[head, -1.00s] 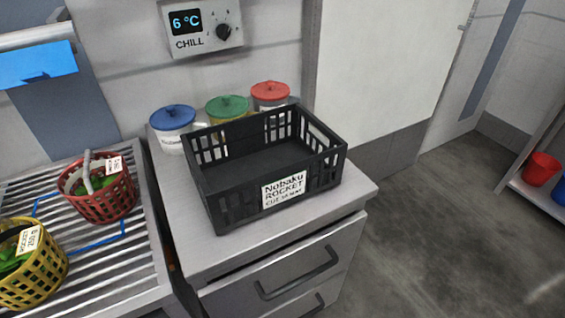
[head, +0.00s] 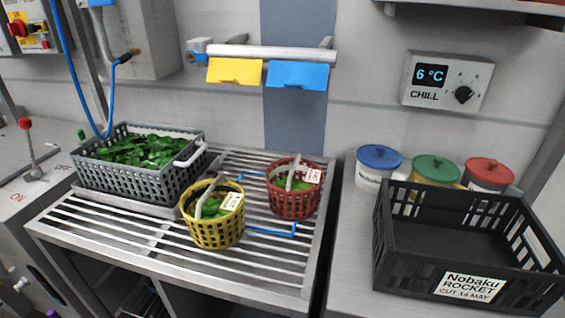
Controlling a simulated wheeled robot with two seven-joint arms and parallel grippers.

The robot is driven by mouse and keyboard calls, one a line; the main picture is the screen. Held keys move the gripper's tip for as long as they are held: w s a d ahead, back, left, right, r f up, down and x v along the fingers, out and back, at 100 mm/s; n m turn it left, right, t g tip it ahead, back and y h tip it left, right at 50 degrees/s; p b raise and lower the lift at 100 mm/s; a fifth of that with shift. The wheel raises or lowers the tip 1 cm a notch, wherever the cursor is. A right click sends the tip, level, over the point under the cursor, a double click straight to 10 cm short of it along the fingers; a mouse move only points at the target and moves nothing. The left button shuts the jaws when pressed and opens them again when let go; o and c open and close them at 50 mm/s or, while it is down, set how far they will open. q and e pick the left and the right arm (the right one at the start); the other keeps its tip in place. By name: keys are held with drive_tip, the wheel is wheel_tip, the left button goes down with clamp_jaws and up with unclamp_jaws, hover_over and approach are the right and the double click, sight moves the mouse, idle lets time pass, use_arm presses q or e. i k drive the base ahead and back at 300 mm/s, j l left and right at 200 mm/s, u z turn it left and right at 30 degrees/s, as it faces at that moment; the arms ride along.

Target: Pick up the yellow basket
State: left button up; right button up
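The yellow basket (head: 213,217) stands upright on the slatted metal rack (head: 108,249), near the middle of the head view. It has a raised pale handle, a white label on its rim and green leaves inside. A red basket (head: 294,190) with a similar handle, label and leaves stands just right of it and farther back. Neither of my grippers shows in the head view.
A grey crate (head: 130,178) of leaves sits left on the rack. A black crate (head: 455,245) and lidded tubs (head: 378,166) stand on the right counter. A rail (head: 268,53) with yellow and blue cards hangs behind. The rack's front is clear.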

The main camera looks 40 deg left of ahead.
sight(217, 224)
drive_tip(key=u, duration=1.6)
drive_tip(key=j, duration=0.2)
drive_tip(key=i+z, duration=0.05)
